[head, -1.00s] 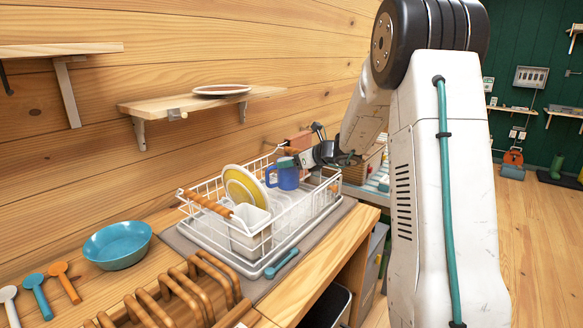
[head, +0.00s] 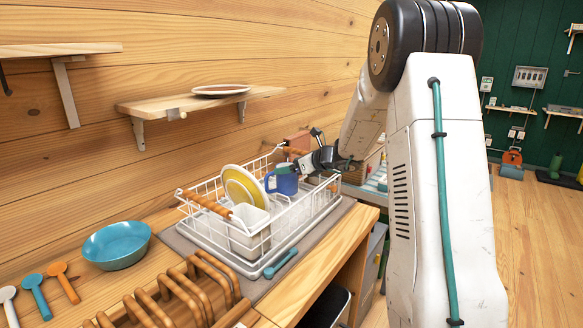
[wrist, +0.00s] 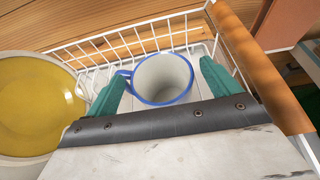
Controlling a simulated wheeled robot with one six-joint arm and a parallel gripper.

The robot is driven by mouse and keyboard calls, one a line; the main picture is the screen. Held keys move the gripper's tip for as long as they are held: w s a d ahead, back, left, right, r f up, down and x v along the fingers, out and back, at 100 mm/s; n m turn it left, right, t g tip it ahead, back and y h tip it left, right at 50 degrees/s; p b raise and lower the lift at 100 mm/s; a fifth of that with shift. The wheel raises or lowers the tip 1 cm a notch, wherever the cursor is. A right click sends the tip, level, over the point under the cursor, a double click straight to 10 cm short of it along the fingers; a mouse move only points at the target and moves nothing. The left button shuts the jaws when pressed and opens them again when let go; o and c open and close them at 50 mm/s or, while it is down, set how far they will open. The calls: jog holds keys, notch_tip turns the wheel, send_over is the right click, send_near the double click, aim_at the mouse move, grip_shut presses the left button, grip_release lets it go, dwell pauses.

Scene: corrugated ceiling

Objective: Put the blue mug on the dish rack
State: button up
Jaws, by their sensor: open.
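The blue mug (head: 283,181) stands inside the white wire dish rack (head: 262,238), near its far right end. In the wrist view the mug (wrist: 163,80) shows its white inside and blue rim, upright, with its handle to the left. My gripper (wrist: 162,82) is open, its teal fingers on either side of the mug with gaps showing. In the head view my gripper (head: 312,168) is at the mug's right. The dish rack (wrist: 190,30) also shows in the wrist view.
A yellow plate and a white plate (head: 240,185) stand in the rack left of the mug, beside a white cutlery holder (head: 249,226). A wooden rack handle (wrist: 262,68) is close to the right finger. A blue bowl (head: 117,244) sits on the counter at left.

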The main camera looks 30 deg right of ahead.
jog(key=v, duration=1.2)
jog(key=s+a+r+n+g+y, duration=0.1)
jog(key=s+a+n+g, duration=0.3)
jog(key=a, duration=0.4)
jog(key=s+a+r+n+g+y, duration=0.1)
jog(key=s+a+n, duration=0.4)
jog(key=a+n, duration=0.3)
jog(key=s+a+r+n+g+y, duration=0.1)
jog(key=s+a+r+n+g, duration=0.2)
jog(key=a, duration=0.6)
jog(key=s+a+f+n+g+h, duration=0.1)
jog(key=s+f+n+h, duration=0.1)
jog(key=s+n, duration=0.6)
jog(key=s+f+n+g+h, duration=0.2)
jog(key=s+n+h, duration=0.3)
jog(key=s+n, duration=0.4)
jog(key=shift+s+a+f+g+h, duration=0.3)
jog(key=shift+s+a, duration=0.1)
jog(key=shift+s, duration=2.45)
